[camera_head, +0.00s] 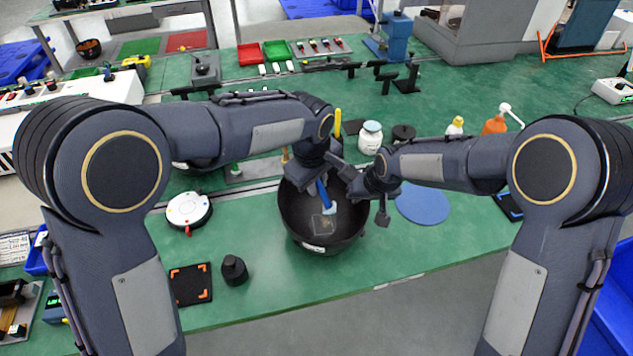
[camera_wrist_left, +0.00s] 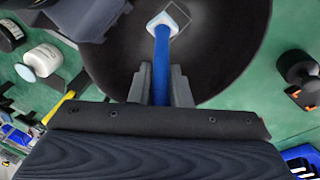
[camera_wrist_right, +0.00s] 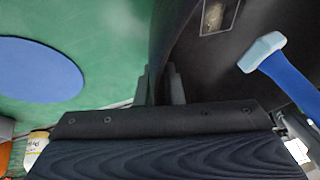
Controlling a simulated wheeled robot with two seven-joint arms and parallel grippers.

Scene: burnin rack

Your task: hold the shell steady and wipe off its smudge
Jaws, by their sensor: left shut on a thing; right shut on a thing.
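The shell (camera_head: 300,222) is a large black bowl, open side up, near the table's front edge. Inside it a thin square outline (camera_head: 323,225) marks a patch; in the right wrist view a brownish smudge (camera_wrist_right: 214,15) shows inside the outline. My left gripper (camera_head: 321,180) is over the bowl, shut on the blue handle (camera_wrist_left: 161,62) of a wiper. The wiper's pale head (camera_wrist_left: 168,22) points into the bowl beside the outline; I cannot tell if it touches the surface. My right gripper (camera_wrist_right: 160,85) is shut on the shell's rim at its right side.
A blue round mat (camera_head: 423,203) lies right of the shell. A white round device (camera_head: 189,210), a black knob-shaped weight (camera_head: 234,270) and a black pad with orange corners (camera_head: 191,284) are to the left. A white jar (camera_head: 370,138) and bottles (camera_head: 495,123) stand behind. The front right table is clear.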

